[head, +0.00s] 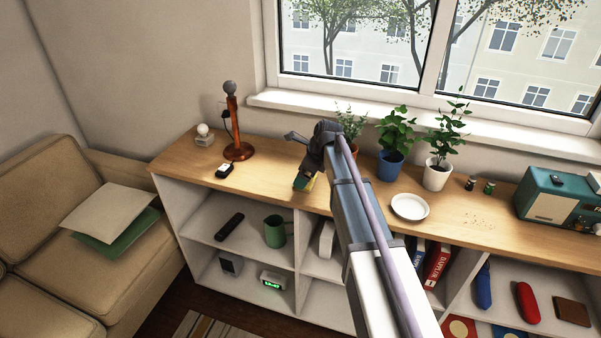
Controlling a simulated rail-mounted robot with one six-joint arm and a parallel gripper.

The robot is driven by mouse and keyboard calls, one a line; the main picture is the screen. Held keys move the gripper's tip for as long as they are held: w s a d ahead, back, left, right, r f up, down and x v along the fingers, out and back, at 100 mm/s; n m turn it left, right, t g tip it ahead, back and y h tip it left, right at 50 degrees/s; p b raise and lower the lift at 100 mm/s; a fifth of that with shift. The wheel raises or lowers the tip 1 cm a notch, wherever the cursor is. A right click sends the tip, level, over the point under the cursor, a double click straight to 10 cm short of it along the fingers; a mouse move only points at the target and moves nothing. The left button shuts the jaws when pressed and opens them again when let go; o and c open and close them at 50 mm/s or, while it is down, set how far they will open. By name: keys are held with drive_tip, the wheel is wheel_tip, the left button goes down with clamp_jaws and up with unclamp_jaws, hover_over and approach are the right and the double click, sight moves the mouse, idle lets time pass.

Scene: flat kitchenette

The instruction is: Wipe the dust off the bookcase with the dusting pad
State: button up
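The low bookcase (270,166) has a light wooden top and white open shelves. Light brown specks of dust (478,219) lie on its top, between the white plate and the radio.
Potted plants (391,165) stand along the back. A white plate (410,207) lies left of the dust, with small jars (489,187) behind. A teal radio (552,197) is on the right. A copper-coloured lamp-like stand (236,130) is on the left. A sofa (75,245) adjoins the left end.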

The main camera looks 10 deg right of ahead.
wheel_tip(320, 180, up, 6)
drive_tip(key=p, duration=0.6)
drive_tip(key=shift+a, duration=0.1)
wheel_tip(320, 180, up, 3)
drive_tip(key=p, duration=0.3)
drive_tip(key=shift+r, duration=0.15)
